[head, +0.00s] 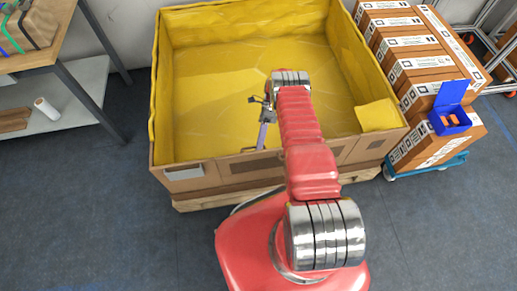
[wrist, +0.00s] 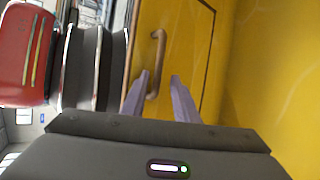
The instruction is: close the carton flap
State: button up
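The large cardboard carton (head: 250,174) has a yellow lining and an open top. My gripper (head: 261,142) is over its front part, inside the near wall. In the wrist view, a yellow panel (wrist: 185,30) with a dark outline and a brown bar handle (wrist: 154,62) is in front of my gripper (wrist: 160,78). I cannot tell for sure whether this panel is the flap. The two purple fingers are apart. The handle's lower end is between them, close to the left finger; I cannot tell whether they touch. A yellow piece (head: 378,115) is at the carton's front right corner.
The carton rests on a wooden pallet (head: 215,200). Stacked brown boxes (head: 420,65) stand on a blue dolly to the right, with a blue bin (head: 449,110). A workbench (head: 62,35) with a lower shelf is at the left. The floor at the front left is clear.

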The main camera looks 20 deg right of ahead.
jog(key=v, duration=0.4)
jog(key=shift+d+r, duration=0.15)
jog(key=shift+d, duration=0.05)
dwell(0.6)
